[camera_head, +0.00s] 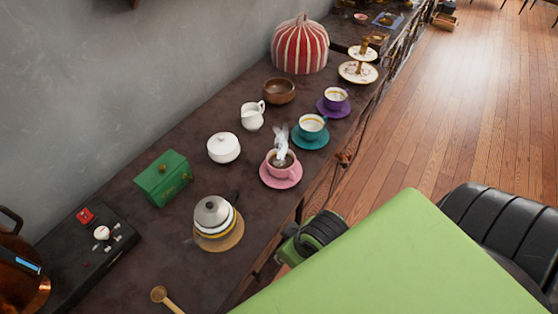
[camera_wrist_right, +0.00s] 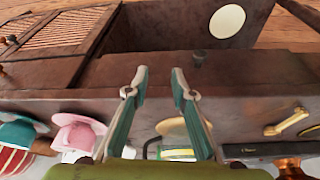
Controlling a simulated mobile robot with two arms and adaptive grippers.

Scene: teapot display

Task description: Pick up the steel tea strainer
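I cannot make out a steel tea strainer in either view. In the head view, a teapot with a steel-grey lid (camera_head: 212,211) stands on a round cork mat (camera_head: 232,240), its lower part showing white and yellow bands. A wooden-handled utensil (camera_head: 158,294) lies at the bottom edge, partly cut off. My right gripper (camera_wrist_right: 159,76) shows in the wrist view with its two teal fingers apart and nothing between the tips. It is by the counter's front side. In the head view my green right arm hides part of the counter edge. My left gripper is not in view.
Pink (camera_head: 281,175), teal (camera_head: 311,137) and purple (camera_head: 334,107) saucers with cups line the front edge. A green box (camera_head: 163,179), white sugar bowl (camera_head: 223,147), jug (camera_head: 252,115) and brown bowl (camera_head: 279,91) stand behind. A black panel (camera_head: 90,247) is at lower left.

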